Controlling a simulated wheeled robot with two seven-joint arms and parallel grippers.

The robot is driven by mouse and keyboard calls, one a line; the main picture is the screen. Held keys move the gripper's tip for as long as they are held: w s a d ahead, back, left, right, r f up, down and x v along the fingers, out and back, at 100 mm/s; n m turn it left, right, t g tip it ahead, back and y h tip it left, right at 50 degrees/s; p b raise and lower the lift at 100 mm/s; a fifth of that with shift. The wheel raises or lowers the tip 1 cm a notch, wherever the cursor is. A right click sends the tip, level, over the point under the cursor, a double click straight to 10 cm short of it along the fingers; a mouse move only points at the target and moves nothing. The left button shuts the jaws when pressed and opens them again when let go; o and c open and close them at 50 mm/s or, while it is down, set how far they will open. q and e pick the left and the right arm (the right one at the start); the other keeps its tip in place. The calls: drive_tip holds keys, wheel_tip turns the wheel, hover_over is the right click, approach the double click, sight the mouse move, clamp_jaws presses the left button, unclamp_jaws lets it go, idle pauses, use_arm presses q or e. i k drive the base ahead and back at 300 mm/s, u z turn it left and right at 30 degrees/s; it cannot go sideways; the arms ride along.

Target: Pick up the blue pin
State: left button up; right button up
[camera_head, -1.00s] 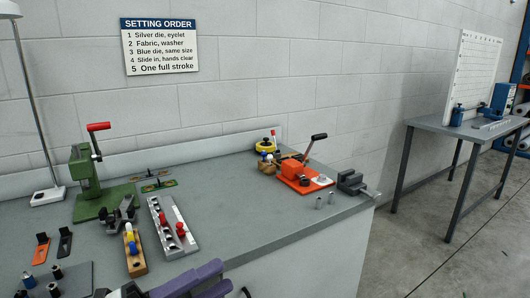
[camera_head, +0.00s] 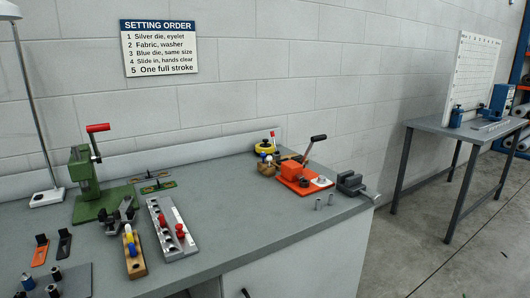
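A small wooden block (camera_head: 137,268) stands on the grey bench at the lower left and holds a row of coloured pins. The blue pin (camera_head: 132,249) is the nearest in that row, in front of a yellow pin (camera_head: 130,238) and a white one. Another small blue-topped piece (camera_head: 28,281) stands on a dark plate at the lower left corner. Neither of my grippers is in view.
A green press (camera_head: 88,185) stands behind, and an orange press (camera_head: 303,181) and a grey vise (camera_head: 351,184) stand at the right. The bench between is mostly clear.

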sight(131, 250)
drive_tip(key=k, duration=0.5)
drive_tip(key=u, duration=0.8)
drive_tip(key=i, duration=0.65)
drive_tip(key=z, duration=0.25)
